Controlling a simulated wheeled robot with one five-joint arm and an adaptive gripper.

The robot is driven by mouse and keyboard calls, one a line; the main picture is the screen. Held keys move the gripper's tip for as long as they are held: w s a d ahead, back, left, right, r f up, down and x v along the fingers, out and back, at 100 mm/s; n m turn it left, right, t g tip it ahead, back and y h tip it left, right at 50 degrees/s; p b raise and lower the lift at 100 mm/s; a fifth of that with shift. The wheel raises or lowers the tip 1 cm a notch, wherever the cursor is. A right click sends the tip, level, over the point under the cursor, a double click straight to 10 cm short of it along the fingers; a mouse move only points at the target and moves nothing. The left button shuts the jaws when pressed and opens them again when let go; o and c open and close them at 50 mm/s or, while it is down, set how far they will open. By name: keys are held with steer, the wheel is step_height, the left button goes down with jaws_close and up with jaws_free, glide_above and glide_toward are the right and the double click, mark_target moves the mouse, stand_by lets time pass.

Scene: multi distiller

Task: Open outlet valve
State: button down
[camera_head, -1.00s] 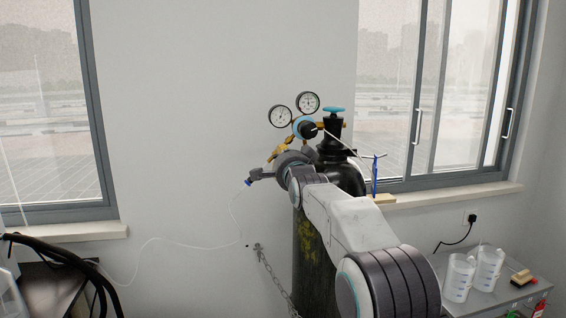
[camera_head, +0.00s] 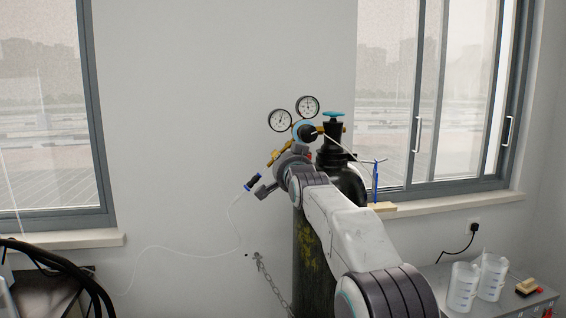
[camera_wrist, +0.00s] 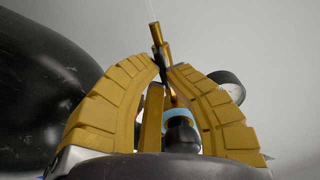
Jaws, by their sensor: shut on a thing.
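The gas regulator (camera_head: 304,130) sits at the neck of the black cylinder (camera_head: 349,180), with two round gauges above it. A brass stem (camera_wrist: 163,42) sticks out beyond the tips.
A teal handwheel (camera_head: 333,114) tops the cylinder. A chain (camera_head: 268,278) hangs on the wall left of the cylinder. Beakers (camera_head: 463,286) stand on a cabinet at right. Wall left of the regulator is clear.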

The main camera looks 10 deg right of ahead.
steer(key=shift+r, duration=0.15)
steer(key=c, duration=1.2)
jaws_free()
steer(key=shift+s, duration=6)
steer(key=s+f+n+g+p, duration=0.3)
steer(key=s+f+g, duration=0.2)
steer(key=s, duration=0.7)
steer(key=s+f+n+g+p, duration=0.3)
steer(key=s+f, duration=0.5)
steer(key=s, duration=0.5)
steer(key=s+f+n+g+p, duration=0.3)
steer(key=s+f+g+p, duration=0.2)
steer(key=s, duration=0.8)
steer(key=shift+s+a+f+g, duration=0.15)
steer(key=shift+f+g, duration=0.25)
steer(key=shift+f, duration=0.2)
steer(key=shift+s+a+f+g, duration=0.1)
steer(key=shift+f+g, duration=0.3)
steer(key=shift+f, duration=0.2)
